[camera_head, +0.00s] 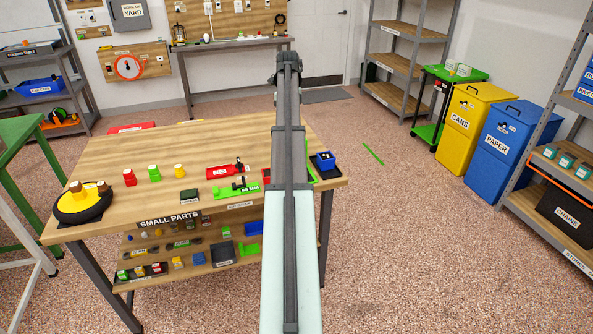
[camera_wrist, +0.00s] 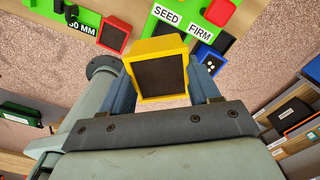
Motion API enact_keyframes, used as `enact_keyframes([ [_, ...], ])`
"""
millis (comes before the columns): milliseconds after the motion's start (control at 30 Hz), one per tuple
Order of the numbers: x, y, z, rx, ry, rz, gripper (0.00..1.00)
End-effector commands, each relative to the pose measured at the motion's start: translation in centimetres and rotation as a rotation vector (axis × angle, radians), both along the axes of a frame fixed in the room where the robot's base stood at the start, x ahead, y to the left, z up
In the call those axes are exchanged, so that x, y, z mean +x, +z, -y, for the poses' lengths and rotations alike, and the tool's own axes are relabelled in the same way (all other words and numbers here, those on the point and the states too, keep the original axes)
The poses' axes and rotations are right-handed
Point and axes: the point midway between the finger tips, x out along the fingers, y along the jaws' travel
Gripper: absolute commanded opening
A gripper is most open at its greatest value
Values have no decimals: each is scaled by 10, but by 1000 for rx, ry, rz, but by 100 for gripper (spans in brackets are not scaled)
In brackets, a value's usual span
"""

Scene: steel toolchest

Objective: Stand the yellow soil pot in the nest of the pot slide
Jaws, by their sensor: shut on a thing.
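The yellow soil pot (camera_wrist: 160,76) is square with dark soil inside. In the wrist view it sits between the two fingers of my gripper (camera_wrist: 163,92), which is shut on it. It is held above the scene, with its open top facing the camera. Beyond it lies a green fixture (camera_wrist: 150,26) with labels reading SEED and FIRM. I cannot tell which part is the pot slide, and I see no nest; the held pot covers part of that area. In the head view my own arm hides the gripper and the held pot.
A red square pot (camera_wrist: 115,34) sits by a green piece labelled 50 MM (camera_wrist: 62,12). A blue piece with white dots (camera_wrist: 209,62) lies at right. On the wooden table (camera_head: 130,205) stand small red, green and yellow items and a red tray (camera_head: 225,172).

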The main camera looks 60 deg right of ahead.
Motion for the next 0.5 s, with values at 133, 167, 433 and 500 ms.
enact_keyframes([
  [133,-10,8,5,0,-217,0,26],
  [167,-12,10,5,0,-258,0,26],
  [433,-23,18,10,1,-538,-1,26],
  [500,-24,19,11,1,-576,-1,26],
])
